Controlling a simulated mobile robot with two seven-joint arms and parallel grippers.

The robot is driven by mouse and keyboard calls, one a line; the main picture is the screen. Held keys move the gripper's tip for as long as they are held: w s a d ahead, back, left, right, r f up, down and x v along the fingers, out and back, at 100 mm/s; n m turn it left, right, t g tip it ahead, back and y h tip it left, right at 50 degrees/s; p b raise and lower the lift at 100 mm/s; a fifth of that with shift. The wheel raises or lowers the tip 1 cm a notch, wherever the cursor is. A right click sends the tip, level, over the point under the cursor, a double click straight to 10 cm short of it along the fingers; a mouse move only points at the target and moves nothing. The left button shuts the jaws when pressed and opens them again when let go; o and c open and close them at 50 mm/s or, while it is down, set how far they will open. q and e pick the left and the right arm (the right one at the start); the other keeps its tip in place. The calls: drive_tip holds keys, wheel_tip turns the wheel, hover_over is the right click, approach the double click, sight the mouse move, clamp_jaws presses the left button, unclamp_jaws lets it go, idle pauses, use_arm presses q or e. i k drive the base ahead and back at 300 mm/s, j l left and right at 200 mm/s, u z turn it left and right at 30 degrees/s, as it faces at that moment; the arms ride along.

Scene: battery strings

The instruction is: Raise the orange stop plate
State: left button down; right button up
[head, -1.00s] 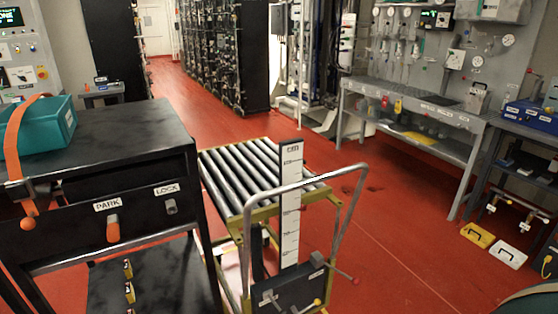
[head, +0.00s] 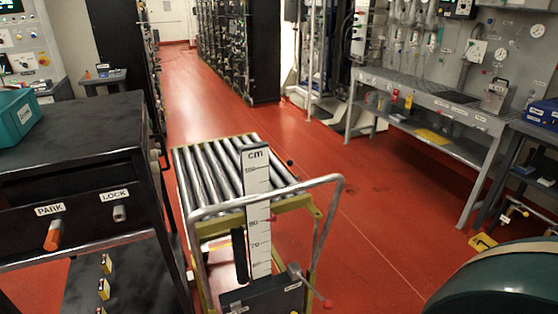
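A roller trolley (head: 205,222) with a grey push rail stands in the middle of the head view. A white centimetre scale (head: 258,215) rises upright at its near end, above a dark box (head: 262,297) with a red-knobbed lever (head: 327,303). I cannot pick out an orange stop plate for certain. An orange handle (head: 54,235) sits below the PARK label on the black cabinet at left. Neither of my grippers is in view.
The black cabinet (head: 75,130) stands close to the trolley's left side. A grey workbench (head: 430,105) lines the right wall. A dark green rounded shape (head: 495,285) covers the lower right corner. Red floor (head: 390,215) is clear between trolley and bench.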

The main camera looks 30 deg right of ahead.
sight(289, 162)
drive_tip(key=l+u, duration=0.2)
drive_tip(key=l, duration=1.75)
drive_tip(key=k+l, duration=0.1)
drive_tip(key=l, duration=0.75)
drive_tip(key=k+l, duration=0.1)
drive_tip(key=l, duration=0.8)
drive_tip(key=i+l+z, duration=0.15)
drive_tip(key=i+z, duration=0.6)
drive_tip(key=z, duration=0.15)
